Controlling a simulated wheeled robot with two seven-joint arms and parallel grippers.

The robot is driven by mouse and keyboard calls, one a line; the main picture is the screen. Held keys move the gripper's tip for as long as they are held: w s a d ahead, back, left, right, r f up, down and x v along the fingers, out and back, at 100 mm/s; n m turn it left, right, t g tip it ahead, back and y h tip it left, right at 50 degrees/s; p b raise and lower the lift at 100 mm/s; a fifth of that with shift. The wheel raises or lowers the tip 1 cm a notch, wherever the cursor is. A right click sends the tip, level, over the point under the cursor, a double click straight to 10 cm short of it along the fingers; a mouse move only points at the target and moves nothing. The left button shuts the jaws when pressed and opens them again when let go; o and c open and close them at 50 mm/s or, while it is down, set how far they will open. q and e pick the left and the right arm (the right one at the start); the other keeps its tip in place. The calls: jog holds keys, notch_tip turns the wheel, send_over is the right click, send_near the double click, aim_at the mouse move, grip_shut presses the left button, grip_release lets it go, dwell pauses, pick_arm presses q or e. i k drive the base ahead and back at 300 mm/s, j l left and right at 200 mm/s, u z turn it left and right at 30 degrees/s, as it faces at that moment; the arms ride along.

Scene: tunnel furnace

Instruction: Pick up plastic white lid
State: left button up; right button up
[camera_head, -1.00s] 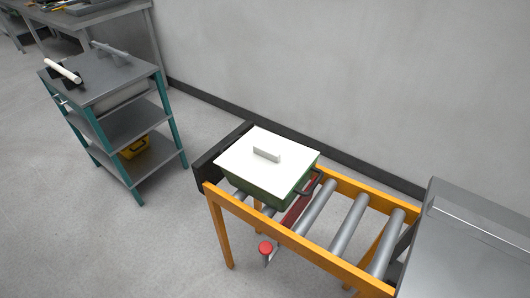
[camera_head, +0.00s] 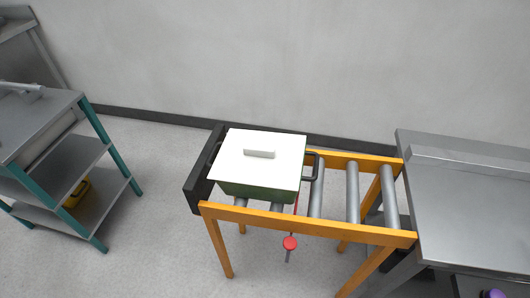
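The white lid (camera_head: 285,171) lies flat on top of a green container (camera_head: 258,191) and covers its opening. A light grey bar handle (camera_head: 259,153) sits in the middle of the lid. The container stands at the left end of an orange roller conveyor (camera_head: 308,224), with a dark side handle (camera_head: 315,165) on its right. Neither of my grippers shows in the head view.
A shelf cart (camera_head: 60,122) with teal legs stands at the left, with a yellow item (camera_head: 77,194) on a lower shelf. A steel machine (camera_head: 465,205) adjoins the conveyor's right end. A red knob (camera_head: 290,243) hangs below the front rail. Open floor lies between cart and conveyor.

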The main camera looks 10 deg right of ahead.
aim_at(263, 159)
jog(key=i+j+z, duration=0.2)
jog(key=j+z, duration=0.2)
jog(key=i+j+z, duration=0.15)
jog(key=j+z, duration=1.1)
jog(key=j, duration=0.25)
jog(key=j+z, duration=0.45)
jog(key=i+j+z, duration=0.3)
jog(key=j+z, duration=0.2)
jog(key=i+j+z, duration=0.2)
jog(key=j+z, duration=0.3)
jog(key=j, duration=0.15)
jog(key=i+j+z, duration=0.1)
jog(key=j+z, duration=0.35)
jog(key=j, duration=0.2)
jog(key=j+z, duration=0.5)
jog(key=j, duration=0.15)
jog(key=k+j+z, duration=0.2)
jog(key=j+z, duration=0.3)
jog(key=j, duration=0.15)
